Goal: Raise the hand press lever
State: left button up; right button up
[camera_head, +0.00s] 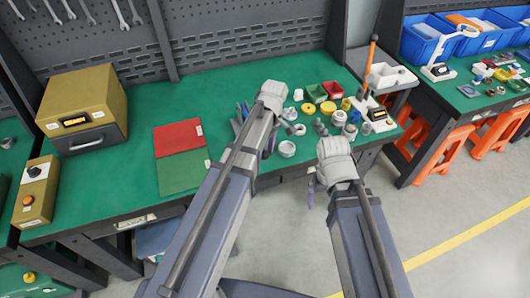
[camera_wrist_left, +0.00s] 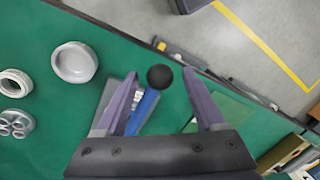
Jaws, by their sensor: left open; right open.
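A round black knob (camera_wrist_left: 160,77) shows in the left wrist view, between and just beyond my left fingertips; it looks like the end of the hand press lever. A blue bar (camera_wrist_left: 144,108) and a grey plate (camera_wrist_left: 112,100) lie below it, partly hidden by my fingers. My left gripper (camera_wrist_left: 170,85) is open, with a finger on either side and no clear contact with the knob. In the head view my left gripper (camera_head: 241,114) is over the green bench and my arm hides most of this spot. My right gripper (camera_head: 311,188) hangs over the floor in front of the bench.
Several rings and cups (camera_head: 288,149) and a red bin (camera_head: 332,90) stand to the right of my left arm. Red and green mats (camera_head: 180,173) and a yellow-brown box (camera_head: 85,105) are to the left. An orange-handled lever (camera_head: 372,52) stands at the bench's right end.

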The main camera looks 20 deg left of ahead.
pick_arm(q)
grip_shut()
dwell(0.4)
dwell(0.9)
